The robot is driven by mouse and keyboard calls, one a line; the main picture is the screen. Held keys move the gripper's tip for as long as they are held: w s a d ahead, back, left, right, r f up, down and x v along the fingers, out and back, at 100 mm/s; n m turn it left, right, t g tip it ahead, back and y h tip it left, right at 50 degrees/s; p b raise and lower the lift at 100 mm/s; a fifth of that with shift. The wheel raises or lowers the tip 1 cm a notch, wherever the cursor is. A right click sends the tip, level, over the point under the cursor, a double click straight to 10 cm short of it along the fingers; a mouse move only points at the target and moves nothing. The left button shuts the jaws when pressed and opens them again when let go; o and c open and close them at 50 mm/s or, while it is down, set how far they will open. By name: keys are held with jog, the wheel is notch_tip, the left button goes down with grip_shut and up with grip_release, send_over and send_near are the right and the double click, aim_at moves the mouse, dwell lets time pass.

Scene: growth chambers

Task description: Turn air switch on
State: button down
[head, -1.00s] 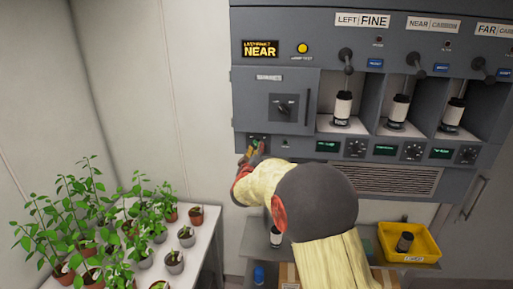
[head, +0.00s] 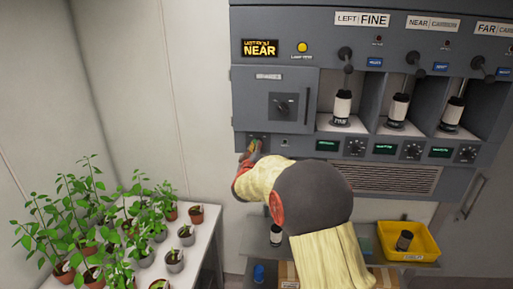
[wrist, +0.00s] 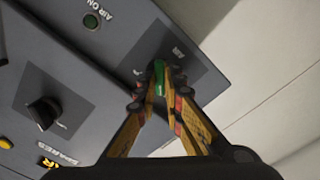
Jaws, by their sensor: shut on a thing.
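The air switch, a small green lever (wrist: 159,77), sits on a dark plate marked AIR in the wrist view. My gripper (wrist: 160,85) has its two yellow fingers closed around the lever. In the head view my gripper (head: 252,150) is at the lower left corner of the grey cabinet, and it mostly hides the switch there. A small round dark green indicator (wrist: 91,20) labelled AIR ON is beside the switch plate. I cannot tell whether it is lit.
A black rotary knob (head: 283,106) is on the panel above my gripper. Potted plants stand on a white table (head: 208,240) at the lower left. A yellow bin (head: 432,238) is on a shelf below the cabinet at right.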

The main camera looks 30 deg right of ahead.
jog(key=shift+f+m+b, duration=0.1)
jog(key=shift+m+b, duration=0.2)
jog(key=shift+b, duration=0.1)
jog(key=shift+m+b, duration=7.05)
jog(key=shift+m, duration=1.55)
jog(key=c, duration=1.9)
grip_release()
jog(key=shift+d, duration=0.1)
